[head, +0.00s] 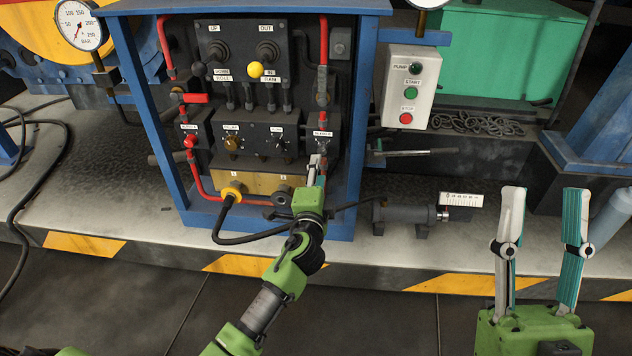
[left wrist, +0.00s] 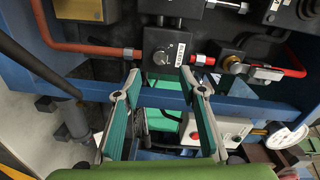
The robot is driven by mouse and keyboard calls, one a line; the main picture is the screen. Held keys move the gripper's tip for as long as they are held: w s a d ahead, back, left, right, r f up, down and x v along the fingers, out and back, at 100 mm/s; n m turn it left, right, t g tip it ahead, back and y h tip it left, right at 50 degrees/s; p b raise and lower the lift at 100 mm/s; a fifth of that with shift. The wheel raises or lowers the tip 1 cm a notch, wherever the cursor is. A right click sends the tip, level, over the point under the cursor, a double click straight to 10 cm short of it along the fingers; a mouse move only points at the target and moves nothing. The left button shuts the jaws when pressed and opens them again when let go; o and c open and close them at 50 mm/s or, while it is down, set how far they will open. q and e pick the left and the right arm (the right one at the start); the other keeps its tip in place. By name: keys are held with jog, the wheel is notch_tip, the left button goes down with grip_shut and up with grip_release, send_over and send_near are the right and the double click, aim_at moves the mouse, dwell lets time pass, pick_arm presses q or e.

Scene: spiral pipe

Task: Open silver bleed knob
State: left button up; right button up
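A small dark block with a white label (head: 323,133) is at the right of the valve panel, and a small silver knob (head: 322,146) seems to sit under the label. In the left wrist view a silver knob (left wrist: 162,57) shows on a dark labelled block. My left gripper (head: 316,160) is just below that block, partly covering its lower part. In the left wrist view my left gripper (left wrist: 161,80) is open, with the knob beyond and between its tips; contact is not visible. My right gripper (head: 541,195) is open and empty at the lower right.
The panel also carries a red knob (head: 190,141), a brass knob (head: 232,143) and levers, one with a yellow ball (head: 255,69). Blue frame posts (head: 352,150) flank it. A grey button box (head: 408,86) hangs right. A black hose (head: 222,228) loops below.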

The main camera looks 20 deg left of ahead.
pick_arm(q)
jog(key=shift+v, duration=1.95)
